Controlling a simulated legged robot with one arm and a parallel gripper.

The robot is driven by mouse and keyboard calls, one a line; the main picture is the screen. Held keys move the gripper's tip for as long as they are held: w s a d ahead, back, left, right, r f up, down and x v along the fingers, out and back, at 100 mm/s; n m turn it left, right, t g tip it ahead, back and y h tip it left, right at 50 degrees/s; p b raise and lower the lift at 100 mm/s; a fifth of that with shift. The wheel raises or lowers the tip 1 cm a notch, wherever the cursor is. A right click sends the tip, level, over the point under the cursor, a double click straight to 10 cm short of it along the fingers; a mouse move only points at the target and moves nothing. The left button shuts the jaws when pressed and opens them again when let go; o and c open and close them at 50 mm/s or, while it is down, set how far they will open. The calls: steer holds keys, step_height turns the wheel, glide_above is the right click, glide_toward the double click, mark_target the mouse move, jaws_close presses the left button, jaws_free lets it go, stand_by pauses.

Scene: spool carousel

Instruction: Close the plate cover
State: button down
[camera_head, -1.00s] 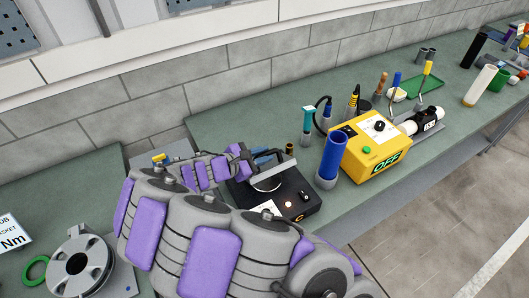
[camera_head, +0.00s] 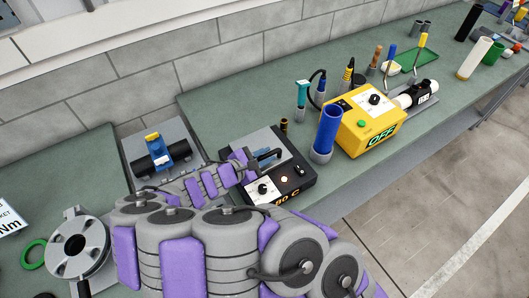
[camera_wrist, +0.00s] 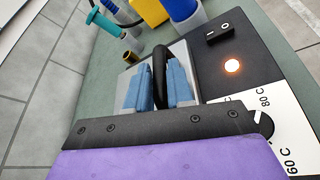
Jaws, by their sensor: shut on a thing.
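The plate cover (camera_head: 246,146) is a flat grey panel on the black heater box (camera_head: 307,180). It lies down over the top of the box, about level, and the round plate is hidden. Whether it touches the box all round I cannot tell. My gripper (camera_head: 266,155) is over the cover. In the wrist view the blue fingers of my gripper (camera_wrist: 157,82) stand on both sides of the black handle (camera_wrist: 159,60) and are shut on it. The grey cover also shows there (camera_wrist: 186,55), beside the box's lit orange lamp (camera_wrist: 232,66).
A blue cylinder (camera_head: 327,130) and a yellow box marked OFF (camera_head: 368,125) stand right of the heater. A small dark cylinder with a brass-coloured top (camera_head: 284,126) stands behind it. A blue and yellow tool on a grey stand (camera_head: 153,148) is to the left.

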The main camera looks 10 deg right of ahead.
steer(key=shift+s+a+f, duration=0.1)
steer(key=shift+s+f, duration=0.05)
steer(key=shift+f, duration=0.45)
steer(key=c, duration=1.4)
jaws_free()
steer(key=o, duration=0.3)
steer(key=shift+s+r, duration=0.1)
steer(key=shift+r, duration=0.1)
steer(key=shift+r, duration=0.1)
steer(key=p+v, duration=0.2)
steer(key=v, duration=1.5)
